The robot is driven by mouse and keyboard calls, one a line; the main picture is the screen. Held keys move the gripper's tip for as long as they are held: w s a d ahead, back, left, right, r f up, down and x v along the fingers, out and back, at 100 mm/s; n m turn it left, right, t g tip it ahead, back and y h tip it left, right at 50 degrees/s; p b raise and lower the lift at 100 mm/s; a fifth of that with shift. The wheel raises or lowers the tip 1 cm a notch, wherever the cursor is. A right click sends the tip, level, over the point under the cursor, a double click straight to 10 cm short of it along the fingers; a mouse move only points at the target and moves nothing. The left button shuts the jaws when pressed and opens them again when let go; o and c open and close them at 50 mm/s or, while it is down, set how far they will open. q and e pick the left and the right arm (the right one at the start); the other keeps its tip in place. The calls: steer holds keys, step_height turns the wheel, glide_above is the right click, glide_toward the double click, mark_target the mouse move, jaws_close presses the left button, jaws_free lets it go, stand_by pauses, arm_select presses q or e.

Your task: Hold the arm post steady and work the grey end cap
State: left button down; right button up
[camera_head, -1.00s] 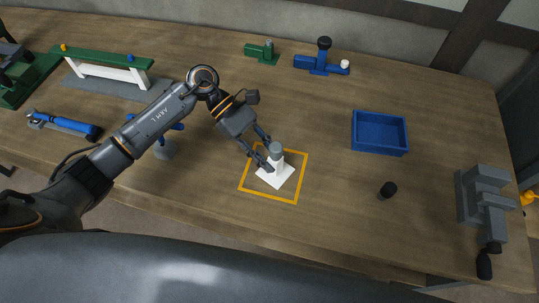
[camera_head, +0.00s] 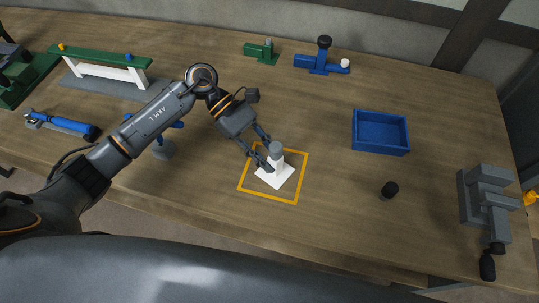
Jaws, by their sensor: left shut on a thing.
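The arm post stands upright as a short white post (camera_head: 276,164) on a square white base (camera_head: 284,177), inside an orange outlined square on the table. The grey end cap (camera_head: 276,148) sits on top of the post. My left gripper (camera_head: 268,159) reaches in from the left and is shut on the white post just below the cap. Its fingers hide part of the post. My right gripper is not in view.
An empty blue tray (camera_head: 380,132) and a small black cylinder (camera_head: 389,190) are to the right. A grey vise (camera_head: 485,205) stands at the right edge. Green (camera_head: 261,51) and blue (camera_head: 320,62) parts lie at the back. The table between the orange square and tray is clear.

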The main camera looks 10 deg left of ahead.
arm_select(q)
steer(key=shift+s+f, duration=0.1)
steer(key=shift+f, duration=0.1)
steer(key=c, duration=1)
jaws_free()
steer(key=shift+c, duration=0.2)
steer(key=shift+a, duration=0.1)
steer(key=shift+r, duration=0.1)
steer(key=v, duration=0.8)
steer(key=shift+r, duration=0.15)
